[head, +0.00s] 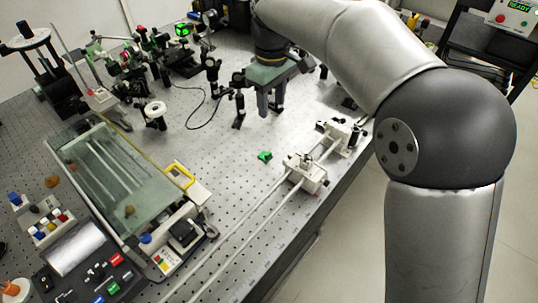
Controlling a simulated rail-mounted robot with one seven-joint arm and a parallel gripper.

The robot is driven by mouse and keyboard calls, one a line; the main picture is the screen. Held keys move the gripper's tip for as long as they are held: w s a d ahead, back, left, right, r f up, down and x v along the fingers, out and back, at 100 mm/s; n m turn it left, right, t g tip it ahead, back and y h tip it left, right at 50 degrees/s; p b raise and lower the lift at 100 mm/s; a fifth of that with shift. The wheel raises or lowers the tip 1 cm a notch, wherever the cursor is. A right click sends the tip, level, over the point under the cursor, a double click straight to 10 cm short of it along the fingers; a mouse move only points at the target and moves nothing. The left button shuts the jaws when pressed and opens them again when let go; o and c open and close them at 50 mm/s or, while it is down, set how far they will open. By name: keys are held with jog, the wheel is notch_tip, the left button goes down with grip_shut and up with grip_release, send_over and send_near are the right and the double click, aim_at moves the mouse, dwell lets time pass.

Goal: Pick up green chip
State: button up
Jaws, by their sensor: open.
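The green chip (265,156) is a small green piece lying on the perforated bench top, left of the white carriage on the rails. My gripper (272,112) is above and behind the chip in the head view, pointing down with its fingers apart. Nothing shows between the fingers. The gripper is clear of the chip. How high the fingertips are above the bench is hard to tell from this view.
A white carriage (306,172) sits on long rails just right of the chip. Optical posts (239,110) stand left of my gripper. A glass-covered box (120,180) with a yellow handle (180,176) is at left. The bench around the chip is clear.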

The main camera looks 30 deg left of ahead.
jog(key=p, duration=0.1)
send_over(269, 154)
jog(key=f, duration=0.8)
jog(key=w+f, duration=0.1)
jog(key=f, duration=0.3)
jog(key=shift+s+f+p, duration=0.2)
jog(key=shift+f+p, duration=0.2)
jog(key=shift+f, duration=0.9)
jog(key=shift+s+f+p, duration=0.2)
jog(key=shift+f+p, duration=0.15)
jog(key=shift+f, duration=0.9)
grip_shut()
